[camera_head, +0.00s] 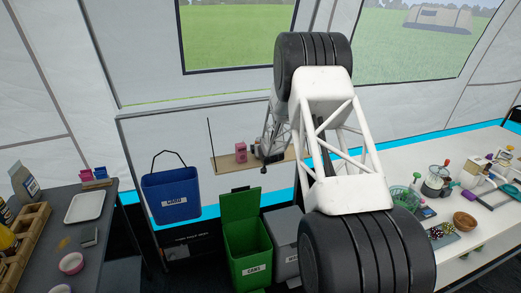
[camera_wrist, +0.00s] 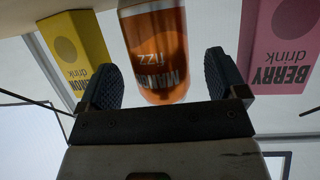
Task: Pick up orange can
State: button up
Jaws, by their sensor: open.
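The orange can (camera_wrist: 155,40), marked "fizz", is upside down in the wrist view, with its silver end at the top edge. My gripper (camera_wrist: 165,82) is open, its two dark pads on either side of the can's lower part in the picture. Gaps show between the pads and the can; I cannot tell how deep the can sits between them. In the head view my gripper (camera_head: 267,157) is at the hanging wooden shelf (camera_head: 225,165), partly behind my arm. I cannot make out the can in that view.
A yellow carton (camera_wrist: 72,45) and a pink "BERRY drink" carton (camera_wrist: 278,45) flank the can closely. The pink carton (camera_head: 241,152) stands on the shelf. Below are a blue bin (camera_head: 170,193) and a green "CANS" bin (camera_head: 246,250). A cluttered white table (camera_head: 400,165) is right.

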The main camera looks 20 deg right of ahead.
jog(key=shift+x, duration=1.15)
jog(key=c, duration=1)
jog(key=shift+r, duration=0.1)
jog(key=shift+r, duration=1.4)
jog(key=shift+s+r, duration=0.25)
jog(key=shift+r, duration=0.05)
jog(key=s+a+r, duration=0.1)
jog(key=s+a, duration=0.2)
jog(key=s, duration=1.2)
jog(key=shift+s+r, duration=0.15)
jog(key=shift+r, duration=0.05)
